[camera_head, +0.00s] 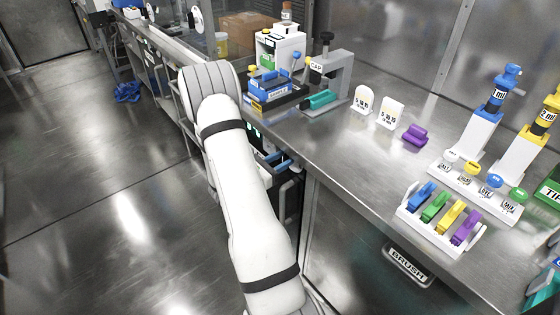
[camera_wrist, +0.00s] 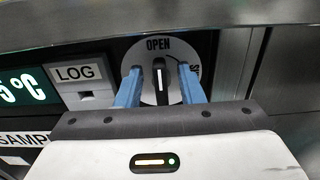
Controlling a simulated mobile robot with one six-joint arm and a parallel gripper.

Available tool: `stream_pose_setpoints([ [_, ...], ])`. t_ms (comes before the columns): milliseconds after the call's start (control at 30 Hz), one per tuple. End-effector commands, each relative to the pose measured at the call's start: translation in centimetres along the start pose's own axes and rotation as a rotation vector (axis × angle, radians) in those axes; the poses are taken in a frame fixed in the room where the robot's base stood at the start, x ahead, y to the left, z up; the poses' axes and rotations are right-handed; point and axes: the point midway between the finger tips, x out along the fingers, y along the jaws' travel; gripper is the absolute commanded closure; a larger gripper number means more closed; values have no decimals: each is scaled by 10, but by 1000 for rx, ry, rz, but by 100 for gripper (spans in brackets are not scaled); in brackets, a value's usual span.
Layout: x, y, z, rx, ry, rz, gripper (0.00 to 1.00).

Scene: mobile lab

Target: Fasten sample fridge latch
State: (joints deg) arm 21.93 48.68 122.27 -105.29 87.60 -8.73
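The fridge latch is a black knob (camera_wrist: 160,82) on a round pale dial (camera_wrist: 147,54) in the wrist view. The knob stands upright, pointing to the word OPEN at the top of the dial. A second word at the dial's right is mostly hidden by a finger. My gripper (camera_wrist: 160,72) has its two blue fingers apart, one on each side of the knob, with a visible gap on both sides. The lower dial is hidden behind my gripper. In the head view my arm hides most of the fridge front and the latch.
Left of the dial are a LOG switch (camera_wrist: 79,82) and a lit temperature display (camera_wrist: 25,87). A metal post (camera_wrist: 240,65) stands to the right. In the head view, the steel counter (camera_head: 340,150) above holds a CAP press (camera_head: 328,75), pipettes and a rack of coloured clips (camera_head: 430,238).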

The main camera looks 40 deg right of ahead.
Motion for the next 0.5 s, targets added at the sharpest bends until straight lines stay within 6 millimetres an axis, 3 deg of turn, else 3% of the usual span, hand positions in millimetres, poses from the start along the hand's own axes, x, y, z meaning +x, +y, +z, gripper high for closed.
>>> stream_pose_setpoints([
  [100, 0, 0, 0, 0, 0, 0, 67],
  [500, -1, 0, 0, 0, 0, 1, 100],
])
